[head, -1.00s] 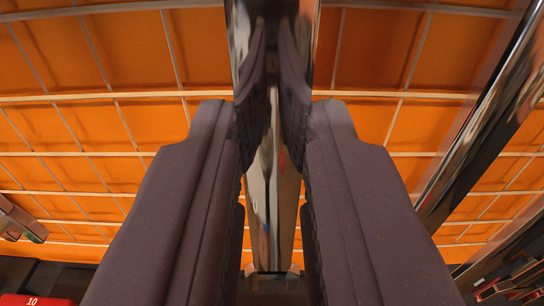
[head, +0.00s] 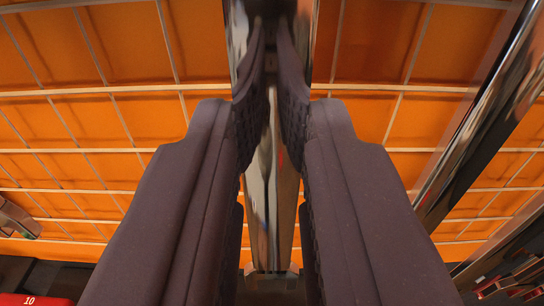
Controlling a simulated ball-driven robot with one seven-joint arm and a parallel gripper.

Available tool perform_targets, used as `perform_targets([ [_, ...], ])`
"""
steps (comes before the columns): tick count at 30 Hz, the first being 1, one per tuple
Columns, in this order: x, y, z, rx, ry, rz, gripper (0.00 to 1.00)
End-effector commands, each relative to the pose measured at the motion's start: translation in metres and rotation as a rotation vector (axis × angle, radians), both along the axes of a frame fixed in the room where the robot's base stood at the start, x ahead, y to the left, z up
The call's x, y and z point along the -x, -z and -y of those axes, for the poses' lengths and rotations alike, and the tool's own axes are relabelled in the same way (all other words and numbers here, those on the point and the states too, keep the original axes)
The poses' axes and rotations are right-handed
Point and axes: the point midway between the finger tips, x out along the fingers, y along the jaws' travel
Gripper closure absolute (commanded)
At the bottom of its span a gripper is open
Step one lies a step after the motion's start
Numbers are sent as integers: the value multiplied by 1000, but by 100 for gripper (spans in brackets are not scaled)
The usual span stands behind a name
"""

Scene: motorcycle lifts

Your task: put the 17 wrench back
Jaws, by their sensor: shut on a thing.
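My gripper (head: 270,140) fills the middle of the head view, its two dark padded fingers shut on a shiny chrome wrench (head: 262,205). The wrench runs from the top edge down between the fingers, and its polished face mirrors them. Its size mark is not visible, so I cannot tell from the picture that it is the 17. Its lower end sits close to a dark part at the bottom, and I cannot tell whether they touch.
An orange panel (head: 390,45) with a pale wire grid stands behind. A red label marked 10 (head: 28,299) is at the lower left, below a metal end (head: 18,218). Dark and red parts (head: 510,285) are at the lower right.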

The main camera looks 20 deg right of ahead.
Motion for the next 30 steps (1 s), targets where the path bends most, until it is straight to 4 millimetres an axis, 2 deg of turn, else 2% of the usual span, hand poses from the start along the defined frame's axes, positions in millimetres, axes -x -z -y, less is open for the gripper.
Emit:
perform_targets([
  [1,0,1,0,0,0,0,100],
  [2,0,1,0,0,0,0,77],
  [5,0,0,0,0,0,0,54],
  [6,0,0,0,0,0,0,49],
  [16,5,1,-1,2,0,0,49],
  [24,52,1,-13,3,1,0,49],
  [30,73,-3,-19,2,0,-1,49],
])
